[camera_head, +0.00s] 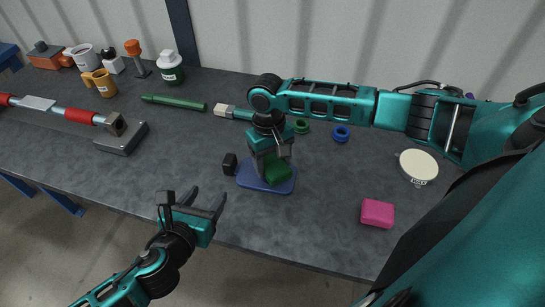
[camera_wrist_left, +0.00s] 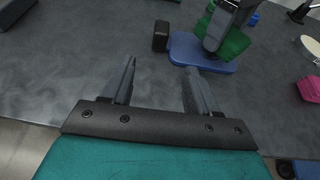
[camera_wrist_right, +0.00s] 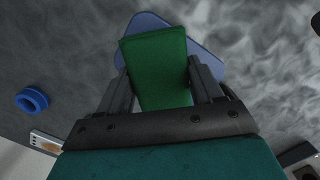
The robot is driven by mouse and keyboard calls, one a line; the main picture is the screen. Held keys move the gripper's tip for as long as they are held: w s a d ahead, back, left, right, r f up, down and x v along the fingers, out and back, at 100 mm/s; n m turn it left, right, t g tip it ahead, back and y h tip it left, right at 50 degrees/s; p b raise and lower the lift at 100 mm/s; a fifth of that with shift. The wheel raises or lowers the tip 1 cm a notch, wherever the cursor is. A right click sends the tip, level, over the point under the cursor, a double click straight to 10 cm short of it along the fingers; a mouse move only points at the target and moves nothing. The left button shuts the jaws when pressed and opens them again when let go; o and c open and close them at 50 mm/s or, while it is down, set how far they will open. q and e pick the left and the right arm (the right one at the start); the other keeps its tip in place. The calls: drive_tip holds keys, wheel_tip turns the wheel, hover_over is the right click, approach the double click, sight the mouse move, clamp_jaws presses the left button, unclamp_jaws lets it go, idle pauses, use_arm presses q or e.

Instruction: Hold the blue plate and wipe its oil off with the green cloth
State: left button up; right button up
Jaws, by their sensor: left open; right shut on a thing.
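The blue plate (camera_head: 250,181) lies flat on the grey table, near its front edge. It also shows in the left wrist view (camera_wrist_left: 183,49) and the right wrist view (camera_wrist_right: 147,21). My right gripper (camera_wrist_right: 160,85) points down over the plate, shut on the green cloth (camera_wrist_right: 157,65). The cloth (camera_head: 278,174) is a folded green block at or just above the plate; I cannot tell whether it touches. It covers much of the plate, and I see no oil on the part that shows. My left gripper (camera_head: 196,200) is open and empty, in front of the plate and to its left, near the table's front edge.
A small black block (camera_head: 229,164) stands at the plate's left side. A pink block (camera_head: 377,213) and a round cream disc (camera_head: 418,166) are to the right. A blue ring (camera_head: 341,133) and green ring (camera_head: 301,126) lie behind.

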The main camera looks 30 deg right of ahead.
sight(226, 168)
use_arm(q)
drive_tip(key=x, duration=1)
drive_tip(key=shift+w+d, duration=0.2)
drive_tip(key=shift+d, duration=0.1)
clamp_jaws()
idle(0.5)
idle(0.6)
unclamp_jaws()
drive_tip(key=shift+s+a, duration=0.1)
drive_tip(key=shift+a, duration=0.05)
